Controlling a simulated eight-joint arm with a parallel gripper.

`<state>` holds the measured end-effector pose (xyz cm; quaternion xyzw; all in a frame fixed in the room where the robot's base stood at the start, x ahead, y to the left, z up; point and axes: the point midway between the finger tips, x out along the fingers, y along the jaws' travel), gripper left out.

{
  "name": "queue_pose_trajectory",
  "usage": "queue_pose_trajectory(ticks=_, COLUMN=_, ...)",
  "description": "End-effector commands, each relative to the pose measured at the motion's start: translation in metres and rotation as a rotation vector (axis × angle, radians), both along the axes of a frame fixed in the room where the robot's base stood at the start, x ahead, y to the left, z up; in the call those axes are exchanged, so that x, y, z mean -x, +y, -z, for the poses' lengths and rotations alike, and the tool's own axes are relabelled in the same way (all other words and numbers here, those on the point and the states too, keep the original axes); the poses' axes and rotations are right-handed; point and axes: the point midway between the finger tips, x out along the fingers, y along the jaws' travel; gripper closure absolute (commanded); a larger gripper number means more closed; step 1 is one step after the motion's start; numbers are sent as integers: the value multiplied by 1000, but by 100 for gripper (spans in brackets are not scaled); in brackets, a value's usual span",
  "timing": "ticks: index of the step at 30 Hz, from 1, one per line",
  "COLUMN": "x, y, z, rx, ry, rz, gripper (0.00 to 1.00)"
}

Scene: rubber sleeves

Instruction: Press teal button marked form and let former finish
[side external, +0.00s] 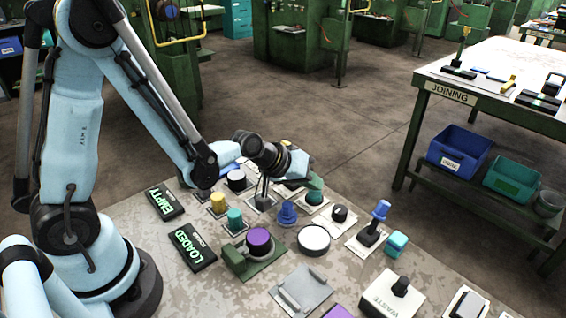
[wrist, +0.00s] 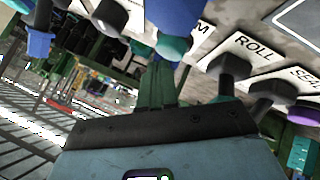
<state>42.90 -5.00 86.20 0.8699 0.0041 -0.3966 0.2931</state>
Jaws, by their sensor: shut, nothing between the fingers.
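In the wrist view, a teal button (wrist: 172,46) sits just beyond my fingertips, beside a white label ending in M (wrist: 200,33); the rest of the label is hidden. My gripper (wrist: 160,70) is shut and empty, its fingers close together. Whether they touch the button I cannot tell. In the side view, my gripper (side external: 262,194) points down over the panel, among the knobs. A teal button (side external: 314,197) stands to its right and another teal knob (side external: 235,217) to its left. Their labels are not readable there. No former is clearly identifiable.
Close around are a yellow knob (side external: 218,201), a blue knob (side external: 287,211) and a purple knob (side external: 258,238). Lit signs read EMPTY (side external: 165,201) and LOADED (side external: 192,246). A ROLL label (wrist: 252,52) is beside the M label. The JOINING table (side external: 505,65) stands at right.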

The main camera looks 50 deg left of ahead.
Motion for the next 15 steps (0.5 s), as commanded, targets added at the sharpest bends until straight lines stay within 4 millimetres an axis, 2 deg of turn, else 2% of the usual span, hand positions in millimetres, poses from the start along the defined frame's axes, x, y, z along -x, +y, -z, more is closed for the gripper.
queue_pose_trajectory(ticks=15, x=0, y=0, z=8, rx=9, ry=14, rz=-6, gripper=100)
